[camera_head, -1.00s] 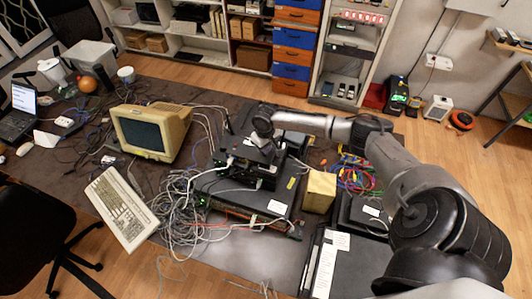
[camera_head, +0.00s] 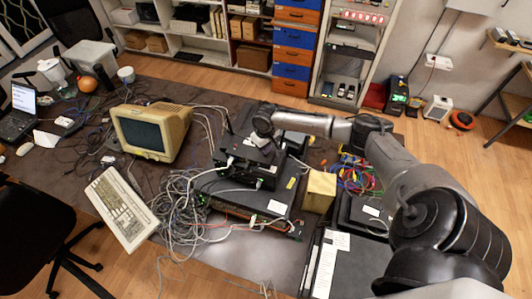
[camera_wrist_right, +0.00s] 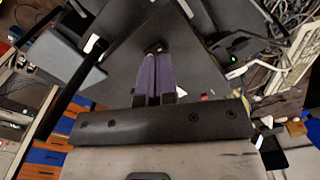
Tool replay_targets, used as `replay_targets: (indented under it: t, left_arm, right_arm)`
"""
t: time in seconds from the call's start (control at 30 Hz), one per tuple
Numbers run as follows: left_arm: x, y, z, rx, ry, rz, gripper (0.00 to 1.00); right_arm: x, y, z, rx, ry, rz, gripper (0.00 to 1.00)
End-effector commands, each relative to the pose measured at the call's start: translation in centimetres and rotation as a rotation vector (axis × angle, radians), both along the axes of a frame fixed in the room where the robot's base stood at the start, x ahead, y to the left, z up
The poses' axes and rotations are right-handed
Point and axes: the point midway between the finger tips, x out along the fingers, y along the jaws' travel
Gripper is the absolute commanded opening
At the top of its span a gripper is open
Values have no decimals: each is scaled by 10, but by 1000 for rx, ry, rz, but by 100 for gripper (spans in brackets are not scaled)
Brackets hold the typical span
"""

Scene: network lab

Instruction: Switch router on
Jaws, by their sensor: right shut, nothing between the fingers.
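The router, seemingly the black box with a thin upright antenna (camera_head: 240,176), sits on a stack of flat black devices at the middle of the table. My right gripper (camera_head: 272,151) is over its back right part, pointing down, and partly hidden by my wrist. In the right wrist view its two purple-grey fingers (camera_wrist_right: 155,75) are together and empty, with their tips at a dark surface. I cannot tell whether they touch it. A small green light (camera_wrist_right: 233,59) glows on a black device to the right of the fingers. No power switch can be made out. My left gripper is not in view.
An old beige monitor (camera_head: 150,132) and keyboard (camera_head: 122,207) stand to the left. Tangled grey cables (camera_head: 180,205) lie against the stack. A yellowish box (camera_head: 320,190) and coloured cables (camera_head: 360,172) are to the right.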

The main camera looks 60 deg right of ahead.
Motion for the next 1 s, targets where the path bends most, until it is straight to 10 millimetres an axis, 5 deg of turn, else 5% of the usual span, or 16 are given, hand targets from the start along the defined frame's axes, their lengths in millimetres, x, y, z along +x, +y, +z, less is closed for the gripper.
replay_targets:
  t: [1.0]
  left_arm:
    - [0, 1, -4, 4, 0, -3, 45]
  right_arm:
    - [0, 0, -9, 0, 0, 0, 0]
